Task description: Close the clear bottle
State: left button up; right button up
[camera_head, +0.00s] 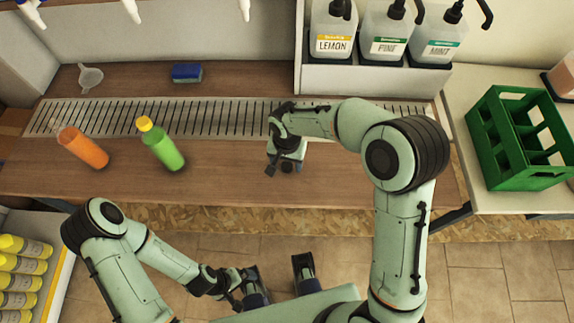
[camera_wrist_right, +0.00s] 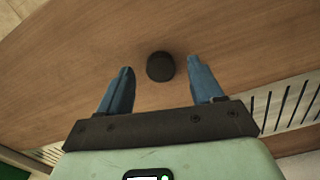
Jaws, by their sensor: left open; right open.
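The clear bottle appears to be the one with orange contents (camera_head: 83,147); it stands at the left of the wooden counter, with a pale neck and no cap visible. A small round black cap (camera_wrist_right: 160,66) lies on the wood, and it also shows in the head view (camera_head: 287,168). My right gripper (camera_head: 284,170) is open above the counter, its blue fingers on either side of the cap and apart from it in the right wrist view (camera_wrist_right: 160,80). My left gripper (camera_head: 248,288) is low in front of the counter, away from the bottles, with its fingers partly unclear.
A green bottle with a yellow cap (camera_head: 162,145) stands right of the orange one. Behind are a slotted drain strip (camera_head: 215,118), a funnel (camera_head: 90,77) and a blue sponge (camera_head: 187,73). Pump bottles (camera_head: 388,40) and a green crate (camera_head: 505,150) are at the right.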

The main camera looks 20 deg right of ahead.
aim_at(287, 166)
jog(key=shift+f, duration=0.7)
jog(key=c, duration=1.1)
jog(key=shift+r, duration=0.1)
pick_arm(q)
notch_tip(287, 166, up, 2)
jog(key=p, duration=0.2)
jog(key=shift+w+r+p, duration=0.1)
jog(key=shift+r+p, duration=0.1)
jog(key=shift+p, duration=0.1)
pick_arm(e)
notch_tip(287, 166, up, 20)
